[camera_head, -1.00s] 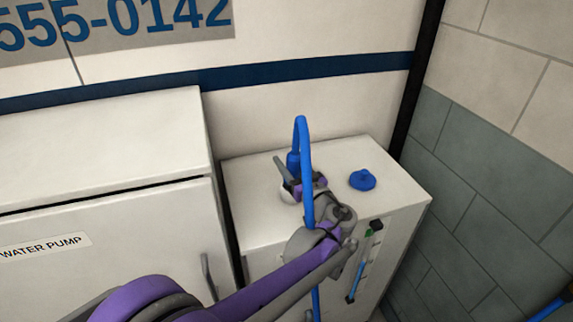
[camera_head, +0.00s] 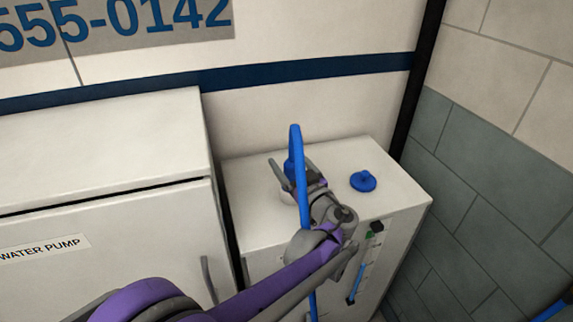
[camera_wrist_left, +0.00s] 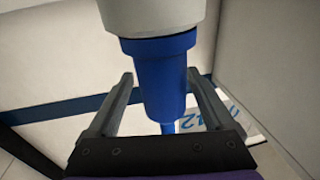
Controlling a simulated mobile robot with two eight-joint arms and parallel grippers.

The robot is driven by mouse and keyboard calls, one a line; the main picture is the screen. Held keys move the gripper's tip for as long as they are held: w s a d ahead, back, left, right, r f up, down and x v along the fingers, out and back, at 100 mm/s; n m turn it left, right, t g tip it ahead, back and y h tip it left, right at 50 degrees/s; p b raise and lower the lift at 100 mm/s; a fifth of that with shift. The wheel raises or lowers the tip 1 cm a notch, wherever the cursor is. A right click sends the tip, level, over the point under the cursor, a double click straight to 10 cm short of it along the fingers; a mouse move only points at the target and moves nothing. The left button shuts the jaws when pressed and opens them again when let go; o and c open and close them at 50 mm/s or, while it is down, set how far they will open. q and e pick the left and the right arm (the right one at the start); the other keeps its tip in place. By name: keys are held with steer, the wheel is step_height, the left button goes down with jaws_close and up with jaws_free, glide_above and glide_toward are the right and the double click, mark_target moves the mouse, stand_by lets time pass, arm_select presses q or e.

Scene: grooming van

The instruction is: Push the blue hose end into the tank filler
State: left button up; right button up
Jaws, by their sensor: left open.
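The white tank (camera_head: 245,218) stands by the corner, and its filler (camera_head: 285,197) is a short pale neck on top, partly hidden by my gripper. The blue hose end (camera_wrist_left: 155,75) meets the pale filler neck (camera_wrist_left: 158,18) in the left wrist view, in line with it and with no gap showing. How deep it sits cannot be told. My left gripper (camera_head: 290,173) is open at the filler. In the left wrist view its two fingers (camera_wrist_left: 160,88) stand either side of the hose end, with space on both sides. My right gripper is not in view.
A blue cap (camera_head: 363,181) lies on the tank top, right of the filler. The blue hose (camera_head: 300,185) arches over my left gripper and hangs down the front. A sight gauge (camera_head: 358,275) is on the tank's front. The water pump cabinet (camera_head: 110,230) stands left; walls close the back and right.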

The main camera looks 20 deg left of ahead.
arm_select(q)
steer(key=shift+h, duration=0.3)
steer(key=s+f, duration=0.1)
steer(key=f, duration=0.1)
steer(key=s+f, duration=0.1)
steer(key=f, duration=0.1)
steer(key=s+f, duration=0.1)
steer(key=f, duration=0.1)
steer(key=shift+f, duration=0.2)
steer(key=d, duration=0.2)
steer(key=d+r, duration=0.1)
steer(key=shift+d+r, duration=0.1)
steer(key=shift+d, duration=0.25)
steer(key=s+d+r, duration=0.4)
steer(key=s, duration=0.1)
steer(key=shift+d+r+p, duration=0.1)
steer(key=shift+p, duration=0.2)
steer(key=shift+w+a, duration=0.15)
steer(key=shift+a, duration=0.1)
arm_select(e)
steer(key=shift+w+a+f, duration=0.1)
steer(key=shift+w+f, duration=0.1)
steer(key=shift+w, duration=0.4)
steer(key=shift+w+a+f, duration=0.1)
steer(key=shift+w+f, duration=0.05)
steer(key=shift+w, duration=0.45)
